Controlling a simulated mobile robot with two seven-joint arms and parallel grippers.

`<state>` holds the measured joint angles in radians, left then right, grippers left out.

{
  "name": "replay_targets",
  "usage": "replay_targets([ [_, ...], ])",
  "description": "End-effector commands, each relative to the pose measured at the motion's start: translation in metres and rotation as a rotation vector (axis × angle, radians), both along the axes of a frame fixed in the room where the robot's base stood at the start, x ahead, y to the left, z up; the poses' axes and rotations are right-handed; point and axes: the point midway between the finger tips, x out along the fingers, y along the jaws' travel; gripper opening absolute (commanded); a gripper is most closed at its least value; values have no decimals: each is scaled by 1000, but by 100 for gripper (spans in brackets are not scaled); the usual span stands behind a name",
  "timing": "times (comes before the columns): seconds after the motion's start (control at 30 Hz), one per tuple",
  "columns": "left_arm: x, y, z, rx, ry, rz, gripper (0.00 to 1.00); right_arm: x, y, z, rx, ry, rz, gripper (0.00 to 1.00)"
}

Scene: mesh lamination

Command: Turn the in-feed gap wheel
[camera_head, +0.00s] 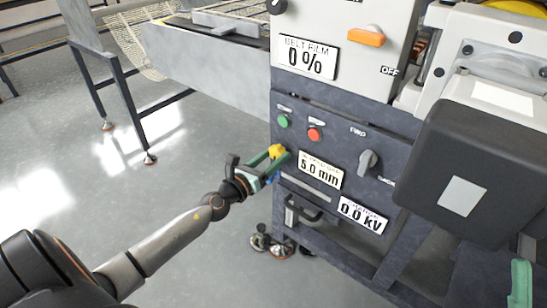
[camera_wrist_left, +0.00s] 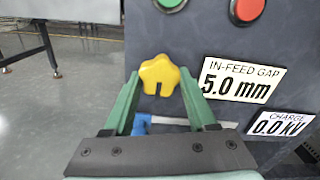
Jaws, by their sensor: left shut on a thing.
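The in-feed gap wheel is a yellow lobed knob (camera_head: 277,151) on the dark front panel, left of the 5.0 mm display (camera_head: 321,170). In the left wrist view the yellow knob (camera_wrist_left: 160,74) sits between the green fingers, and the IN-FEED GAP label (camera_wrist_left: 241,78) is to its right. My left gripper (camera_head: 268,160) reaches the knob from the lower left and is shut on it; its fingers also show in the wrist view (camera_wrist_left: 159,88). A green part of my right gripper (camera_head: 521,284) shows at the lower right edge; its jaws are not clear.
A green button (camera_head: 283,121) and a red button (camera_head: 314,134) sit just above the knob. A grey rotary switch (camera_head: 367,161) and the 0.0 kV display (camera_head: 362,215) are to the right. A black box (camera_head: 475,160) juts out at right. Floor at left is open.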

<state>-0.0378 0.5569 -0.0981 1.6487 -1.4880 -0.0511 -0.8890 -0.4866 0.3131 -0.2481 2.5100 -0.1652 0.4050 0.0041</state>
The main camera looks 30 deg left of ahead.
Motion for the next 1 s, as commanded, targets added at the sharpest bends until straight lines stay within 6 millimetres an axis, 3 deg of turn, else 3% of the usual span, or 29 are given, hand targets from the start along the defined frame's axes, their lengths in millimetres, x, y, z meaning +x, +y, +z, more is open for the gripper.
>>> replay_targets([
  [0.6,0,-1,1,-587,47,1,2,0,0,6,2,-1,2,52],
  [1.0,0,-1,1,-883,70,2,2,-2,0,19,-7,-18,-9,52],
])
